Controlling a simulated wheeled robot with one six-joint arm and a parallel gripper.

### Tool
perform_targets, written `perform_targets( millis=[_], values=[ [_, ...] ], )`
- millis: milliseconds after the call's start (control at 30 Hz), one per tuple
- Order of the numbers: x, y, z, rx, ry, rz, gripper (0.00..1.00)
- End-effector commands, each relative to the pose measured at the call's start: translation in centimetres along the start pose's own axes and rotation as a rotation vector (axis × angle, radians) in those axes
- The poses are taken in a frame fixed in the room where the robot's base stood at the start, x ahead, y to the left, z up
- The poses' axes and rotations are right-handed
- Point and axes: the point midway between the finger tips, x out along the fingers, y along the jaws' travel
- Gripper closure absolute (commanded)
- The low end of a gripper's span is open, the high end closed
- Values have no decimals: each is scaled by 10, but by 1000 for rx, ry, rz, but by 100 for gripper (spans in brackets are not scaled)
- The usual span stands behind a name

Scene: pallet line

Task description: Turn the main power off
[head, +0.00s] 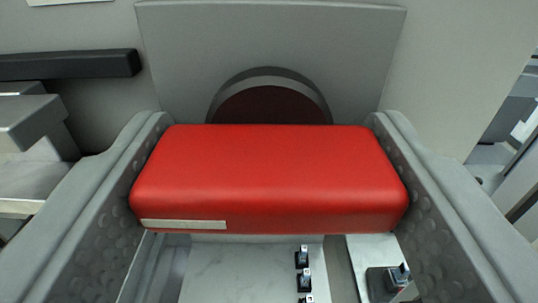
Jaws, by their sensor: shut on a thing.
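A red block-shaped handle (268,180) fills the middle of the head view, its long side lying level across the picture. A pale strip marks its lower left front edge. Behind it a dark red disc with a grey ring (268,75) shows on a grey panel (350,35). The handle hides the lower part of the disc and its own joint with it. My gripper (268,122) is shut on the red handle, with one grey dimpled finger at its left end and one at its right end.
A dark bar (70,65) and grey box-like parts (35,120) stand at the left. Below the handle is a pale surface (230,268) with small black toggle-like parts (304,280); a similar part (385,282) sits farther right. Grey structures (510,130) show at the right edge.

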Motion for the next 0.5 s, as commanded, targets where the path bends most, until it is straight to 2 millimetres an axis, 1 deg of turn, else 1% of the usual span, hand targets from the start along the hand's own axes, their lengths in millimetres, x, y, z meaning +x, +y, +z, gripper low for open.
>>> perform_targets(
  millis=[167,200,267,300,500],
  values=[
    [0,0,0,-1,0,0,61],
    [0,0,0,-1,0,0,30],
    [0,0,0,0,0,0,19],
    [0,0,0,0,0,0,16],
    [0,0,0,0,0,0,16]
  ],
)
